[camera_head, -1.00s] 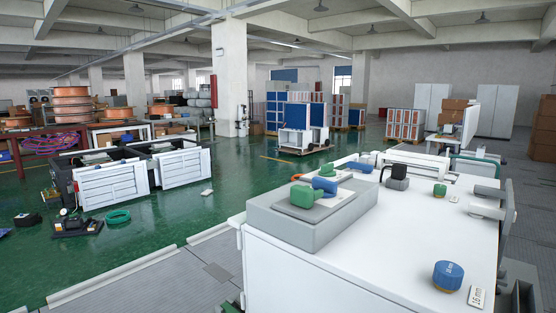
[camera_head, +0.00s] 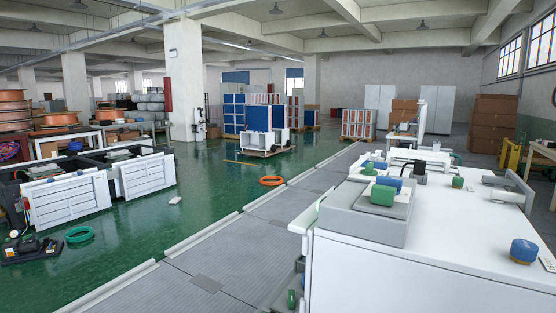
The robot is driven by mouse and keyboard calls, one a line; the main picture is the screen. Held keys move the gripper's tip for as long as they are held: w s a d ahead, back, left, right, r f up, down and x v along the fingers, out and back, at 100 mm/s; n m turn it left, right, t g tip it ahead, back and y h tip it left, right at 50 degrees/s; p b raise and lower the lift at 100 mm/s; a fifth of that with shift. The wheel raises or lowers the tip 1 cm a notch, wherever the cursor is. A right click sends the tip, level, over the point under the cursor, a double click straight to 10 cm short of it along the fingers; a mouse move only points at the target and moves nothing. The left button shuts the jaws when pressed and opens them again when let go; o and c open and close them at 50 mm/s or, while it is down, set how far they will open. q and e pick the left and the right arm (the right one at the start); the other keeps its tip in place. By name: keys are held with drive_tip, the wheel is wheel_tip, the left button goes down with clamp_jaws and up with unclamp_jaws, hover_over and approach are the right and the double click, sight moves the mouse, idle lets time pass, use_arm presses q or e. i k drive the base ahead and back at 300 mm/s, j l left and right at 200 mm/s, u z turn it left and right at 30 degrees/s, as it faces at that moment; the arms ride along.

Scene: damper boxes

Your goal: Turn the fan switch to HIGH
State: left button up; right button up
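No fan switch or HIGH marking can be made out in the head view. A grey box (camera_head: 358,222) sits on the near left corner of a white bench (camera_head: 440,255). A green knob-like piece (camera_head: 383,195) is on its top, with blue and green pieces behind it. I cannot tell what these are. Neither my left nor my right gripper is in view.
A grey walkway (camera_head: 225,265) with low white edging runs left of the bench. White louvred dampers (camera_head: 70,199) stand at left on the green floor, near a green hose ring (camera_head: 79,235) and a black tool (camera_head: 32,250). An orange ring (camera_head: 271,181) lies by the walkway.

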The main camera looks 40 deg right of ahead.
sight(370, 170)
drive_tip(key=i+j+u, duration=0.25)
drive_tip(key=i+j, duration=0.15)
drive_tip(key=i+j+u, duration=0.25)
drive_tip(key=i, duration=0.2)
drive_tip(key=i+j+u, duration=0.25)
drive_tip(key=i, duration=0.25)
drive_tip(key=i+l+z, duration=0.1)
drive_tip(key=i+z, duration=0.85)
drive_tip(key=i+j+z, duration=0.25)
drive_tip(key=z, duration=0.2)
drive_tip(key=i+z, duration=0.2)
drive_tip(key=z, duration=0.25)
drive_tip(key=i+z, duration=0.2)
drive_tip(key=z, duration=0.2)
drive_tip(key=i+z, duration=0.2)
drive_tip(key=z, duration=0.25)
drive_tip(key=i+j+z, duration=0.1)
drive_tip(key=z, duration=0.35)
drive_tip(key=i+j+z, duration=0.1)
drive_tip(key=i+z, duration=0.15)
drive_tip(key=z, duration=0.2)
drive_tip(key=i+j+z, duration=0.1)
drive_tip(key=z, duration=0.3)
drive_tip(key=i+j+z, duration=0.25)
drive_tip(key=z, duration=0.2)
drive_tip(key=i+j+z, duration=0.15)
drive_tip(key=j+z, duration=0.25)
drive_tip(key=l, duration=0.1)
